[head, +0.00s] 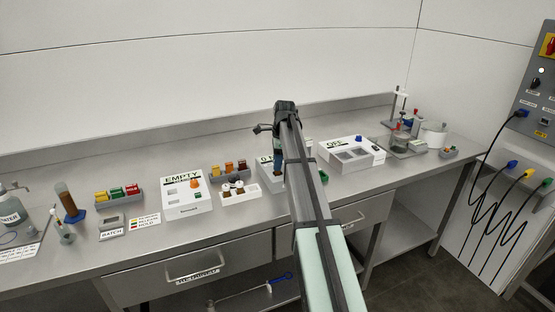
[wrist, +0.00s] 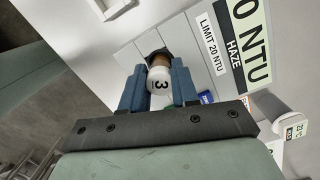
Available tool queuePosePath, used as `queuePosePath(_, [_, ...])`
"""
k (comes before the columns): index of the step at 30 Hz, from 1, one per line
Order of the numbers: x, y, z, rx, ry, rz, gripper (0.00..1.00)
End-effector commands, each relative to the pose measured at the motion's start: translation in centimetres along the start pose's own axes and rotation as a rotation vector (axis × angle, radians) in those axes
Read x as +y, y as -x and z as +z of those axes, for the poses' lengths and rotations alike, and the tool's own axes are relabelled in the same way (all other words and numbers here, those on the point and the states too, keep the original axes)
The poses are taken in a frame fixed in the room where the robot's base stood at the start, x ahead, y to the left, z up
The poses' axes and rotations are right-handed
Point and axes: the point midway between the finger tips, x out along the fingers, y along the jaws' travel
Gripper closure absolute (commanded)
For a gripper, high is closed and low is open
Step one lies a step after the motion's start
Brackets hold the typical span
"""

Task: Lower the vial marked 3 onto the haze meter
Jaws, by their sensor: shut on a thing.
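The vial marked 3 (wrist: 160,84) has a white cap with a black 3 and a brown body. In the wrist view my gripper (wrist: 160,70) is shut on it, one blue finger on each side. The haze meter (wrist: 186,38) is a pale box with HAZE and LIMIT 20 NTU labels; its display reads 0 NTU. The vial's lower end is at the dark opening (wrist: 149,42) in the meter's top; I cannot tell how deep it is. In the head view the meter (head: 268,182) is partly hidden by my arm, with my gripper (head: 278,165) over it.
A white device (head: 352,153) stands to the right.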

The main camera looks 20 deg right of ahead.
Motion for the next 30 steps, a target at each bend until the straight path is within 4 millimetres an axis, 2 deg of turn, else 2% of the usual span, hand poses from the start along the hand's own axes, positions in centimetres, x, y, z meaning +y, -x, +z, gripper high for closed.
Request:
queuePosePath(15, [0.0,-2.0,-0.2,0.0,0.0,-0.001,1.0])
queuePosePath(28, [0.0,-2.2,-0.3,0.0,0.0,-0.001,1.0])
queuePosePath(29, [0.0,-2.2,-0.3,0.0,0.0,-0.001,0.68])
queuePosePath(30, [0.0,-2.2,-0.3,0.0,0.0,-0.001,0.64])
